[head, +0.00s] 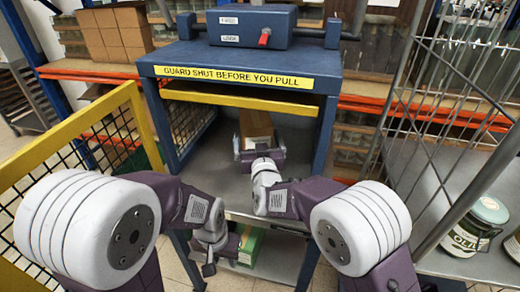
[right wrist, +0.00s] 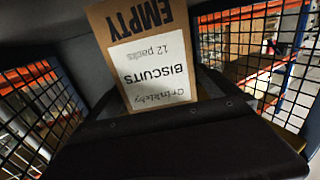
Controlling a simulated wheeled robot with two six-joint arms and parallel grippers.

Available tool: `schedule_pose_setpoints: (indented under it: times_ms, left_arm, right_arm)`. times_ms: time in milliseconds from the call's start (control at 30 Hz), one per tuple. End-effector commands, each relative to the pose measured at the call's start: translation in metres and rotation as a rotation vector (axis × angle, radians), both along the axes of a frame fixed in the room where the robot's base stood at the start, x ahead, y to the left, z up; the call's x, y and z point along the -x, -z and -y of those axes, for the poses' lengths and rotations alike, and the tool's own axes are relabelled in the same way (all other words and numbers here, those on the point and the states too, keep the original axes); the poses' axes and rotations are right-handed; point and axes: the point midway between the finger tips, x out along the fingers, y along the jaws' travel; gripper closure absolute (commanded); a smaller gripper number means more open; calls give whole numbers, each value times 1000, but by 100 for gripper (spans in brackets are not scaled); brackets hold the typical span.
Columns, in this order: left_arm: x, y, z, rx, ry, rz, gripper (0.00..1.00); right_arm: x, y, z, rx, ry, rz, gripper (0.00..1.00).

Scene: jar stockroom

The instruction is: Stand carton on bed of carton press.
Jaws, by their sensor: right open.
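The carton (head: 256,126) is brown and stands inside the blue carton press (head: 325,110), over the grey bed (head: 212,160). In the right wrist view the carton (right wrist: 150,60) shows a white biscuits label and the word EMPTY, upside down. My right gripper (head: 262,157) is open at the near side of the carton, inside the press. The carton's foot is hidden behind it, so I cannot tell whether they touch. My left gripper (head: 215,258) hangs low in front of the press, away from the carton; its fingers are too unclear to judge.
A yellow mesh guard (head: 70,140) stands open at the left. A yellow bar (head: 240,101) crosses the press front below the warning label. A wire cage (head: 440,100) and a jar (head: 480,225) are at the right. Green material (head: 247,246) lies below the bed.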

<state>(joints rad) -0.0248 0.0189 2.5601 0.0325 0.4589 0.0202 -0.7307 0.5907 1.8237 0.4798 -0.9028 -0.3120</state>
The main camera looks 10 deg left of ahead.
Motion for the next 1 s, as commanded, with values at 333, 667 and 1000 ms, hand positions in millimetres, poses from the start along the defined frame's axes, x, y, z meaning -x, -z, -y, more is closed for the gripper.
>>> schedule_pose_setpoints:
  times_ms: [333,667,1000]
  left_arm:
    - [0,32,0,0,0,0,64]
    - [0,36,0,0,0,0,64]
    - [0,3,0,0,0,0,64]
  right_arm:
    - [59,2,22,-4,-1,5,0]
    - [71,-2,27,-2,1,5,0]
    - [71,-36,27,-3,1,5,0]
